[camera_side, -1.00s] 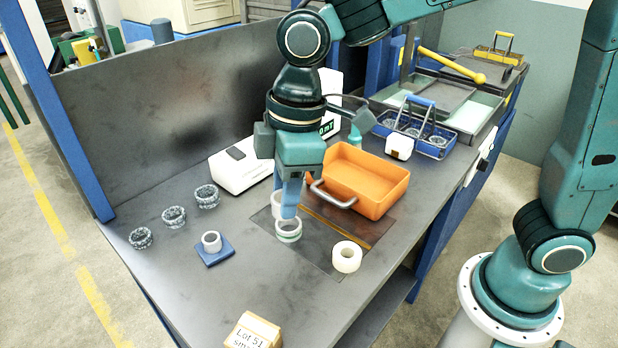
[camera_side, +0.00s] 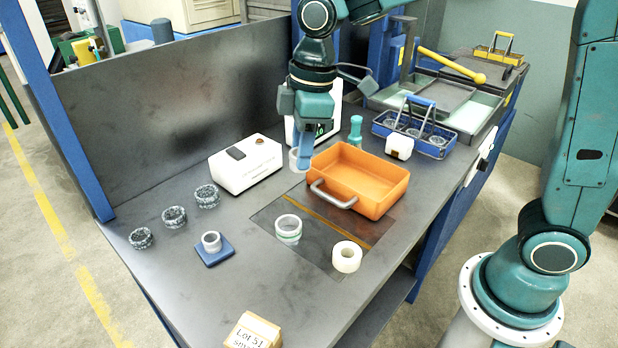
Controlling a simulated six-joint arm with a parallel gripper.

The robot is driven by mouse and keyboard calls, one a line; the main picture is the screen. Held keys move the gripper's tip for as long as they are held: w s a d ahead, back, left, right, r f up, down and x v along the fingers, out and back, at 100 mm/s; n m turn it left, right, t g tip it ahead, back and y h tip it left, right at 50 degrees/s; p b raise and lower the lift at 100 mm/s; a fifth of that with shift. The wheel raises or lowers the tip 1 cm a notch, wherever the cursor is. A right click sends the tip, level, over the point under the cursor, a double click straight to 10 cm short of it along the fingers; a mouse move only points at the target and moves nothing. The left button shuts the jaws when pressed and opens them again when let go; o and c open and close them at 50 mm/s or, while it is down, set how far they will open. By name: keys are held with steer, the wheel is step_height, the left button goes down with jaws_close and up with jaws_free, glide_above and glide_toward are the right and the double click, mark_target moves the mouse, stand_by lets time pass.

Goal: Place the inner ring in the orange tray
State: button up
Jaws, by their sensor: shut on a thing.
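My gripper (camera_side: 304,165) is up behind the left end of the orange tray, shut on a small pale ring, the inner ring (camera_side: 295,160), partly hidden by the blue fingers. The ring appears raised above the table, just left of the tray's rim. The orange tray (camera_side: 372,203) stands on the table with a grey handle at its front left. Its visible inside is empty. A wider whitish ring with a green band (camera_side: 289,230) stands on the dark plate in front of the tray.
A white roll (camera_side: 347,257) stands on the plate's front right. A small ring (camera_side: 211,242) sits on a blue pad (camera_side: 215,256), with several dark rings behind to the left. A white box (camera_side: 246,165) is left of my gripper; a blue basket (camera_side: 414,133) stands behind the tray.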

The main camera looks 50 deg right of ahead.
steer(key=w+d, duration=0.3)
steer(key=d, duration=0.8)
steer(key=m, duration=0.2)
glide_above(353, 177)
steer(key=s+a, duration=0.3)
steer(key=a, duration=0.2)
steer(key=shift+w+d+r, duration=0.15)
steer(key=shift+d+r, duration=0.05)
steer(key=shift+r, duration=0.1)
steer(key=shift+f, duration=0.1)
step_height(353, 177, down, 16)
steer(key=shift+r, duration=0.2)
steer(key=shift+f, duration=0.1)
steer(key=shift+f, duration=2.05)
steer(key=shift+f, duration=0.1)
